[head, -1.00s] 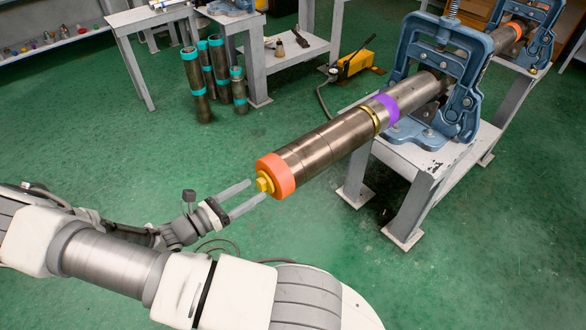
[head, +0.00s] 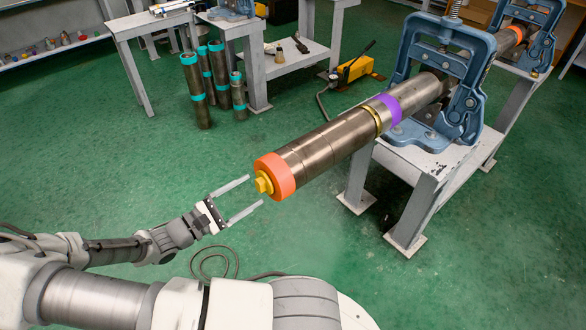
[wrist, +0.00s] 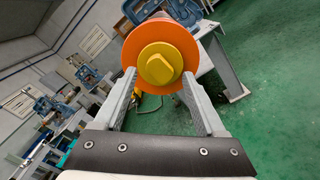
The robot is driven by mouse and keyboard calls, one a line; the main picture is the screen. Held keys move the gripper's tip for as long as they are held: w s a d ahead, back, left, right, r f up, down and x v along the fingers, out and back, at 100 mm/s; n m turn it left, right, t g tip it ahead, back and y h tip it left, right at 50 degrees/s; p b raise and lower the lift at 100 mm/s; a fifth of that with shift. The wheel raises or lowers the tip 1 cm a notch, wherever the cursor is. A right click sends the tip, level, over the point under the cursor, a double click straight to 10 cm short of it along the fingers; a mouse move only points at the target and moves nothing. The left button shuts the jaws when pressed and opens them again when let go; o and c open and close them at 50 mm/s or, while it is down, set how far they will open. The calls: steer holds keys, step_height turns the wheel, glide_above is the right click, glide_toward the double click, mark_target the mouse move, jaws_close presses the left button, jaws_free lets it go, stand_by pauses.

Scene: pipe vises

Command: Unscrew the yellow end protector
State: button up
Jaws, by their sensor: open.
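The yellow end protector (head: 263,183) sits at the near end of the pipe, in the middle of an orange ring (head: 279,176). In the wrist view the yellow protector (wrist: 160,64) is a round disc with a raised oblong knob, inside the orange ring (wrist: 132,50). The grey pipe (head: 330,143) runs back to a blue vise (head: 399,75) that holds it level. My gripper (head: 255,191) is open and empty, its two fingers pointing at the protector from the left. In the wrist view the fingers (wrist: 160,88) lie either side of and below the protector, apart from it.
The vise stands on a grey bench (head: 425,160), with a second blue vise (head: 540,40) behind. A yellow hand pump (head: 355,68), several upright pipes (head: 212,80) and grey tables stand at the back. The green floor around the pipe end is clear.

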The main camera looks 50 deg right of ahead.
mark_target(266, 182)
steer(key=shift+d, duration=0.15)
steer(key=shift+x, duration=1)
steer(key=shift+s, duration=0.1)
